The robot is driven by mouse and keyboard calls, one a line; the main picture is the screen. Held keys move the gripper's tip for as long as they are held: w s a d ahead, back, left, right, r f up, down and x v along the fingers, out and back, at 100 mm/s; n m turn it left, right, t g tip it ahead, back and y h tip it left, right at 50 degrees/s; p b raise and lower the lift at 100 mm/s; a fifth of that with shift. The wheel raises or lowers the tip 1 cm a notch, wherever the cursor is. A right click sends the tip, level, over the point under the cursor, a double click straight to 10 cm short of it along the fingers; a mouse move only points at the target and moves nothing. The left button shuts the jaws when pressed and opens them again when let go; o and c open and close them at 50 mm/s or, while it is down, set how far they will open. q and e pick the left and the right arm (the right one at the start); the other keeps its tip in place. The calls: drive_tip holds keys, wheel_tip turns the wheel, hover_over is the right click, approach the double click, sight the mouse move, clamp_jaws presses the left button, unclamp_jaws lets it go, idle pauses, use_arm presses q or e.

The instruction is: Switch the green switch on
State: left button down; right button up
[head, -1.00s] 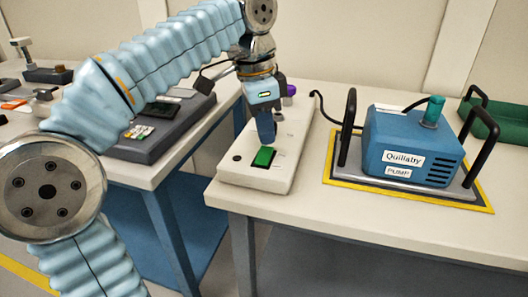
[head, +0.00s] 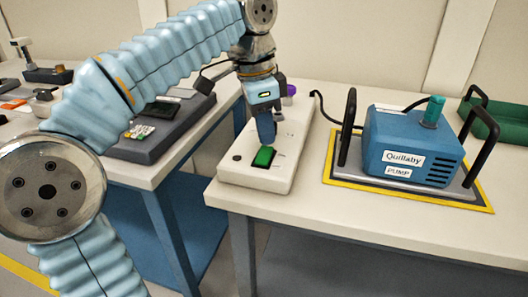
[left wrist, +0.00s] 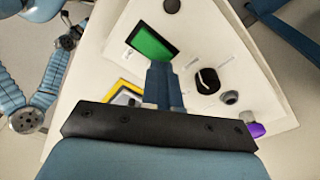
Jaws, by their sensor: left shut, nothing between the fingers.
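The green switch (head: 264,157) is a rocker set in a dark frame on a white panel box (head: 228,176) near the table's front left corner. In the left wrist view the green switch (left wrist: 152,44) lies just beyond the fingertips. My left gripper (head: 267,143) is shut and empty, pointing down with its tips right at the far edge of the switch. I cannot tell whether they touch it. In the left wrist view the closed fingers (left wrist: 160,70) overlap the near edge of the switch frame. My right gripper is not in view.
A blue pump (head: 412,143) with black handles stands on a yellow-edged mat to the right. A purple knob (head: 291,90) is at the panel's far end. A dark grey device (head: 150,146) is on the left table. A green crate (head: 484,125) is far right.

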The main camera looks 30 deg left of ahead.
sight(265, 149)
use_arm(q)
drive_tip(key=shift+f+b, duration=0.65)
drive_tip(key=shift+f, duration=0.25)
drive_tip(key=shift+r, duration=0.1)
idle(0.3)
wheel_tip(265, 149, up, 5)
drive_tip(key=p, duration=0.5)
drive_tip(key=shift+r, duration=0.9)
